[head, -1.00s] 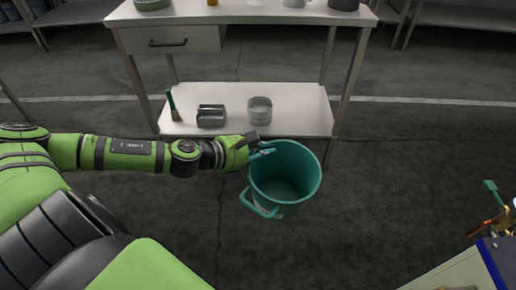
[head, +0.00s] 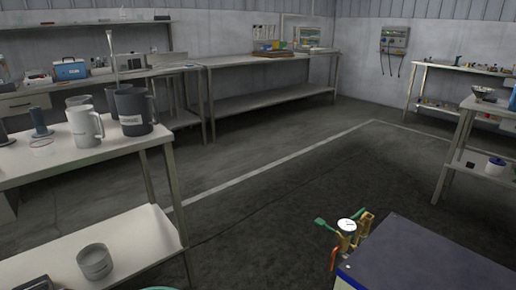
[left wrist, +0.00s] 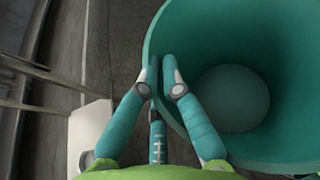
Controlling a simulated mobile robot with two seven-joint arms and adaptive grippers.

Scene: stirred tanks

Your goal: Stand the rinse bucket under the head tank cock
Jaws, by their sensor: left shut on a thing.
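The teal rinse bucket (left wrist: 235,90) fills the right of the left wrist view, and I look down into its empty inside. My left gripper (left wrist: 163,82) is shut on the bucket's rim, one finger on each side of the wall. In the head view only a sliver of the rim (head: 160,288) shows at the bottom edge. Brass fittings (head: 345,240) with a round gauge and a green lever stand by a dark-topped unit at the lower right. I cannot tell whether the head tank cock is among them. My right gripper is in neither view.
A steel table (head: 100,162) with jugs stands at left, a tin (head: 95,262) on its lower shelf. The dark-topped unit (head: 425,262) fills the lower right. Open floor (head: 260,215) lies between them. Benches line the walls.

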